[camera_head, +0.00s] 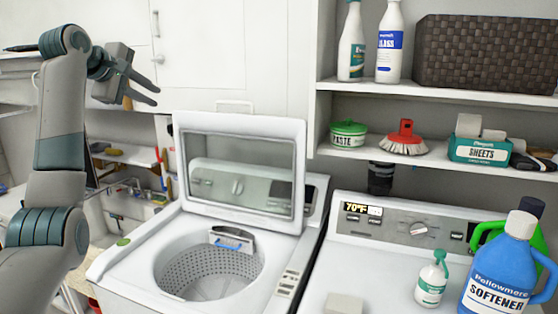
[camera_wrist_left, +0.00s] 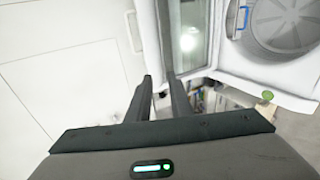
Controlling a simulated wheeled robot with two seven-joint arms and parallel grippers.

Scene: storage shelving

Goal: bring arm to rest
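My left arm rises along the left side of the head view. Its gripper (camera_head: 143,88) is up in front of the white cabinet doors, left of and above the washer's raised lid (camera_head: 240,125). In the left wrist view the two dark fingers (camera_wrist_left: 160,92) stand apart with nothing between them. The open washer's drum (camera_wrist_left: 285,25) shows beyond them at the upper right. My right gripper does not show in either view.
The open washer (camera_head: 150,262) stands below the arm, its lid upright. A second machine holds a blue softener jug (camera_head: 497,275) and a small spray bottle (camera_head: 432,280). Shelves (camera_head: 430,88) hold bottles, a brown basket (camera_head: 487,52) and a red brush (camera_head: 404,140).

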